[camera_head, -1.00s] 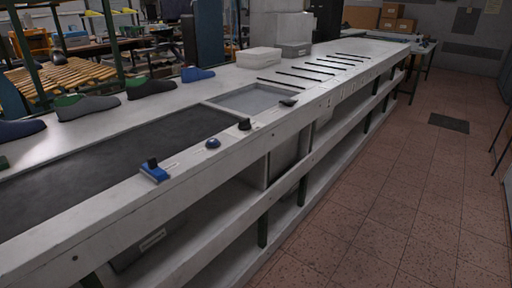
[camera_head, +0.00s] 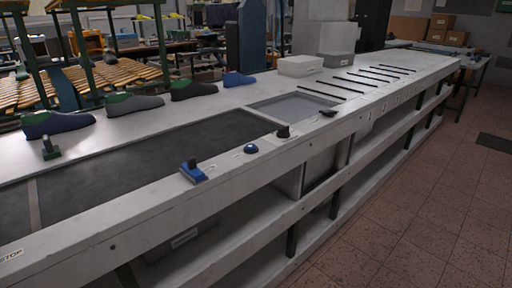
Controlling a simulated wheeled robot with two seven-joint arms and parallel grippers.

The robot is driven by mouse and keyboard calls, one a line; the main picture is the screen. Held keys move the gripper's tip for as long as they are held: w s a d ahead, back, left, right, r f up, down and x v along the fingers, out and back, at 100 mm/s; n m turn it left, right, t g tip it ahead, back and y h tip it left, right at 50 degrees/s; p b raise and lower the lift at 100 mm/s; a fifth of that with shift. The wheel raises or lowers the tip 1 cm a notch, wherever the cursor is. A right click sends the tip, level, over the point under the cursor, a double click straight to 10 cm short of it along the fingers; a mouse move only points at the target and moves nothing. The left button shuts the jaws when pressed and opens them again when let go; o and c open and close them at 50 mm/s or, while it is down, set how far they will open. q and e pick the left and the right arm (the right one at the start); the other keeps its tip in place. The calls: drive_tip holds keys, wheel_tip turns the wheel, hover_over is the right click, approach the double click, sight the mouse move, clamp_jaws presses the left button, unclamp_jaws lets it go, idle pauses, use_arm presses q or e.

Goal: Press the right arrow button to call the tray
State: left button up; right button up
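A long pale bench (camera_head: 140,222) runs from the lower left to the upper right, with small controls along its front edge. These are a blue block with a dark top (camera_head: 193,172), a round blue button (camera_head: 251,149) and a black knob (camera_head: 283,132). Small labels lie beside them, too small to read. I cannot make out an arrow on any control. A grey recessed tray area (camera_head: 296,106) lies behind the knob, at the right end of a dark belt (camera_head: 130,168). Neither of my grippers is in view.
Several shoe lasts, one of them blue (camera_head: 57,124), stand along the bench's back side. A green-based object (camera_head: 49,148) stands before them. A STOP label (camera_head: 12,254) is at the lower left. Grey boxes (camera_head: 301,66) stand farther back.

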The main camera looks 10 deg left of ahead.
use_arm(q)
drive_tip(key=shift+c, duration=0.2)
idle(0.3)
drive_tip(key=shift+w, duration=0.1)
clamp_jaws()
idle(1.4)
